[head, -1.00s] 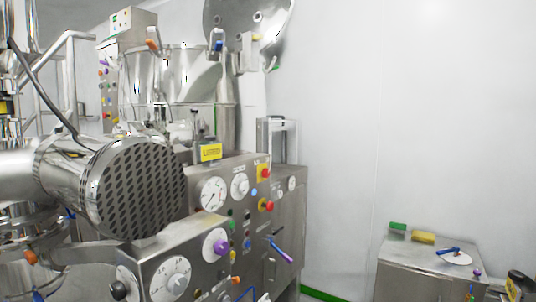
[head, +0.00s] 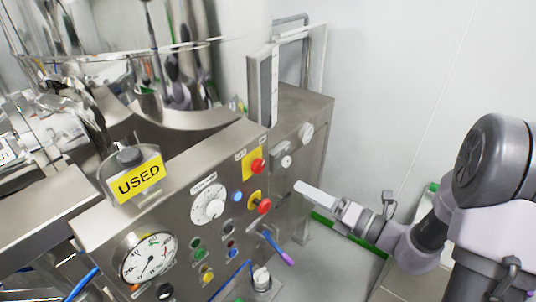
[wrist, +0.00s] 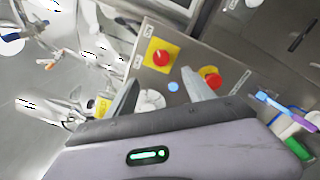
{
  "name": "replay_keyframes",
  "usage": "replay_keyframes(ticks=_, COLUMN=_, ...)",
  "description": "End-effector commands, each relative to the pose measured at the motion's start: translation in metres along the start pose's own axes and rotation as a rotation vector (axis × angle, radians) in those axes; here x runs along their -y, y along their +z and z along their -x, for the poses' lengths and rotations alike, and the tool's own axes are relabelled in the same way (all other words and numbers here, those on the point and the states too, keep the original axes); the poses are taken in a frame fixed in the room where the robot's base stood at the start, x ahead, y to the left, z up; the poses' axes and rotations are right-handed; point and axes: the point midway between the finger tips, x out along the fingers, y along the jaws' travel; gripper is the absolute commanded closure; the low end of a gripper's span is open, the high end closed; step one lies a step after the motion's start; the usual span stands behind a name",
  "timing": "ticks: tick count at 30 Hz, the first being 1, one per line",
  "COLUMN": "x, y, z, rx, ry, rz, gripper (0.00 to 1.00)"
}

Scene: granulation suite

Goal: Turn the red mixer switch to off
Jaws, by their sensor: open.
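Two red knobs on yellow plates sit on the steel control panel. The upper red knob (head: 258,165) also shows in the wrist view (wrist: 161,58), just beyond the fingertips. The lower red knob (head: 264,206) also shows in the wrist view (wrist: 213,80), right of the right finger. Their labels are too small to read, so I cannot tell which is the mixer switch. My gripper (head: 298,186) points at the panel from the right in the head view. In the wrist view my gripper (wrist: 160,77) is open, its fingers apart with nothing between them. It appears clear of both knobs.
A white dial (head: 208,205), a gauge (head: 149,260) and several coloured buttons fill the panel. A purple-and-blue handle (head: 278,248) juts out below the lower knob. Clear floor lies right of the machine.

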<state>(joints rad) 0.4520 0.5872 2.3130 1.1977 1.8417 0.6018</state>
Motion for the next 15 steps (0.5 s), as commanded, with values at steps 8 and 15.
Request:
replay_keyframes(ticks=8, x=-0.002, y=-0.002, z=-0.086, rx=-0.008, ry=0.004, rz=0.003, gripper=0.39)
replay_keyframes(ticks=15, x=-0.002, y=-0.001, z=-0.134, rx=-0.005, ry=0.003, rz=0.004, gripper=0.39)
